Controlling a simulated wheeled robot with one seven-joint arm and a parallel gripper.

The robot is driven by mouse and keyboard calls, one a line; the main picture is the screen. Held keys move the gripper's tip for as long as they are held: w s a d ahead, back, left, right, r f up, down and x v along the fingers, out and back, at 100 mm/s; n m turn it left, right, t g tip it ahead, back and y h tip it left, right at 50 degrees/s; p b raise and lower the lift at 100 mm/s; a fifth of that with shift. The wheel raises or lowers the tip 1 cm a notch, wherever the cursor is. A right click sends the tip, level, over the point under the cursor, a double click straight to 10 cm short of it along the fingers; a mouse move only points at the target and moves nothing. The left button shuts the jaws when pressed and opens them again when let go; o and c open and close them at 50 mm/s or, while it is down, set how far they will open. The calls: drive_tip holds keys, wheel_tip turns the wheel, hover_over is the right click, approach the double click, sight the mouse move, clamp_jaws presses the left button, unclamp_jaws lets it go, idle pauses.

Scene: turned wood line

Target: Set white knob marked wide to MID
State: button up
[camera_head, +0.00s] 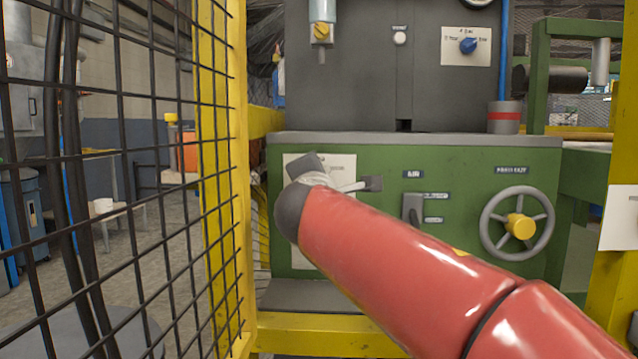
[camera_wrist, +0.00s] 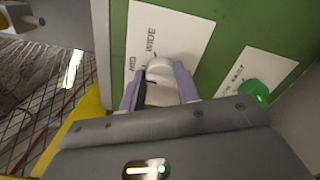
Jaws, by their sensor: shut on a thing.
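The white knob (camera_wrist: 160,70) sits on a pale plate (camera_wrist: 190,32) on the green panel, in the wrist view. The word WIDE is printed above it, and another short word is at its left, too small to read surely. My gripper (camera_wrist: 158,90) is shut on the knob, one pale purple finger on each side. The fingers hide part of the knob, and I cannot tell where its pointer aims. In the head view, my arm covers the knob; part of the pale plate (camera_head: 344,163) shows behind my wrist.
A green button (camera_wrist: 257,92) on another plate is right of my gripper. In the head view, a grey lever (camera_head: 412,210) and a handwheel (camera_head: 518,225) are farther right. A yellow-framed mesh fence (camera_head: 222,180) stands close at left. A blue knob (camera_head: 468,46) is above.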

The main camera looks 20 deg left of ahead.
drive_tip(key=o, duration=1)
drive_tip(key=b+v, duration=0.1)
drive_tip(key=v, duration=0.7)
drive_tip(key=shift+a, duration=0.1)
drive_tip(key=shift+w, duration=0.1)
